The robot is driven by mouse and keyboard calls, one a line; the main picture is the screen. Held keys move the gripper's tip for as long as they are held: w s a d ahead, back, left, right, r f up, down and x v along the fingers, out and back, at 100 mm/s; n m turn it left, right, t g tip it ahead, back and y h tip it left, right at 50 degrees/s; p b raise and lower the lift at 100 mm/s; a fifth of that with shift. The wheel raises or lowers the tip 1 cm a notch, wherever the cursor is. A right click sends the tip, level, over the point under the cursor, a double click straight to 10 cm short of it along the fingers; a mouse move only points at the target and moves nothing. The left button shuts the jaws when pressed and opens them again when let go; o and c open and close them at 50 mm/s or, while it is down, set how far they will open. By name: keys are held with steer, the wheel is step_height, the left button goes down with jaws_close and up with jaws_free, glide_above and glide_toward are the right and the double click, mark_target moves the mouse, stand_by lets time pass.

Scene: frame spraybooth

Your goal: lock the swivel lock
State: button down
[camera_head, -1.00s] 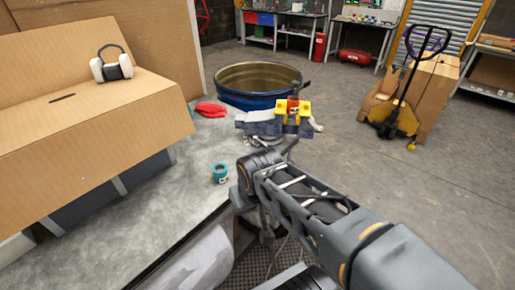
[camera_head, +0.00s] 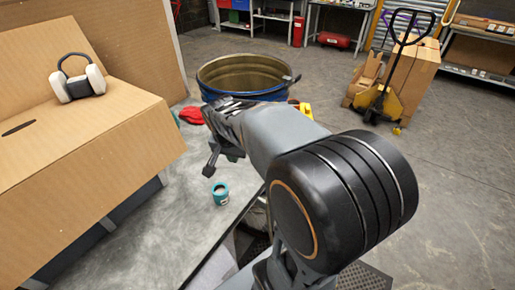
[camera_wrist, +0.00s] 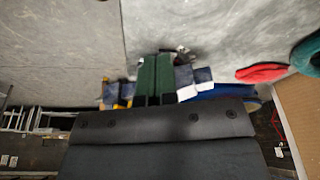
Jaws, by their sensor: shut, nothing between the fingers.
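The bench vise, grey-blue with yellow parts, is mostly hidden behind my arm in the head view; only a yellow bit (camera_head: 305,108) shows. I cannot make out the swivel lock; small dark metal parts lie near the fingertips in the wrist view. My gripper (camera_wrist: 157,60) is shut and empty, its green fingers in front of the vise. In the head view my gripper (camera_head: 211,165) hangs above the bench; contact cannot be told.
A large cardboard box (camera_head: 100,140) with ear defenders (camera_head: 78,82) fills the left. A blue drum (camera_head: 245,78) stands behind the bench. A pallet jack (camera_head: 385,95) stands back right.

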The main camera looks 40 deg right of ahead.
steer(key=w+d+f+m+g+h, duration=0.1)
steer(key=w+d+m, duration=0.3)
steer(key=d+m, duration=0.2)
steer(key=x, duration=0.3)
steer(key=p+x, duration=0.1)
steer(key=x, duration=0.2)
steer(key=p+x, duration=0.1)
steer(key=x, duration=0.3)
steer(key=shift+s+d+r, duration=0.1)
steer(key=shift+s+d, duration=0.05)
steer(key=shift+d, duration=0.1)
steer(key=shift+d+p, duration=0.45)
steer(key=shift+d, duration=0.65)
steer(key=shift+w+d+f, duration=0.2)
steer(key=shift+d, duration=0.2)
steer(key=shift+w+d+f, duration=0.15)
steer(key=shift+d+f, duration=0.05)
steer(key=shift+d, duration=0.25)
